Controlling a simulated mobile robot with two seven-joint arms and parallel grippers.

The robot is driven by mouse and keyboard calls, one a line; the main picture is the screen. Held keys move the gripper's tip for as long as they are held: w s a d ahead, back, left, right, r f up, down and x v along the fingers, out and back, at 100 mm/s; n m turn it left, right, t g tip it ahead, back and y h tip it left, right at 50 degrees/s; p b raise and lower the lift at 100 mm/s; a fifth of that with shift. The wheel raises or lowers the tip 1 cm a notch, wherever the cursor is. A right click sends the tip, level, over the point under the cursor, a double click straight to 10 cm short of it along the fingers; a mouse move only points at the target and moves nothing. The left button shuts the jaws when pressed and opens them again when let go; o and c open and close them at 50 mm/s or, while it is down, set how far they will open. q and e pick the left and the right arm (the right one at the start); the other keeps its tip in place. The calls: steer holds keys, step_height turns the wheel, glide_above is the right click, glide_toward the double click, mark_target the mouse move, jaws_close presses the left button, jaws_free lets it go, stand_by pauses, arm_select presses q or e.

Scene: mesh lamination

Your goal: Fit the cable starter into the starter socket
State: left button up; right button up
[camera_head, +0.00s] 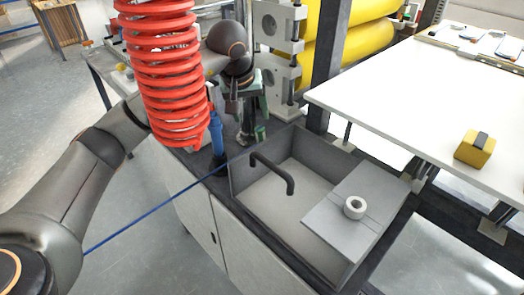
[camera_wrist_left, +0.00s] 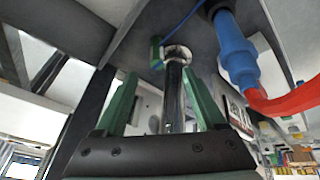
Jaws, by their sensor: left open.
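A small green block (camera_head: 260,133) at the end of a blue cable (camera_head: 150,212) looks like the cable starter. It stands by the sink's back left corner, and shows in the left wrist view (camera_wrist_left: 155,52) too. Beside it there is an upright metal post with a ring top (camera_wrist_left: 178,54); I cannot tell whether this is the starter socket. My left gripper (camera_head: 243,110) points down above this spot, partly hidden by the red coil. In the left wrist view its green fingers (camera_wrist_left: 160,74) are apart, with the post showing between them. My right gripper is out of view.
A red coiled hose (camera_head: 165,75) with a blue fitting (camera_head: 217,125) hangs close in front of my left wrist. A grey sink (camera_head: 285,190) with a black tap (camera_head: 275,172) lies to the right. A white table (camera_head: 420,90) holds a yellow block (camera_head: 474,150). Yellow rollers (camera_head: 345,50) stand behind.

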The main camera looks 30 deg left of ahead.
mark_target(260, 131)
arm_select(q)
steer(key=x, duration=0.7)
steer(key=shift+w+x, duration=0.2)
steer(key=shift+x, duration=1.15)
steer(key=shift+w+x, duration=0.2)
steer(key=shift+x, duration=1.15)
steer(key=shift+d+r, duration=0.1)
steer(key=shift+r, duration=0.05)
steer(key=shift+c, duration=0.4)
jaws_close()
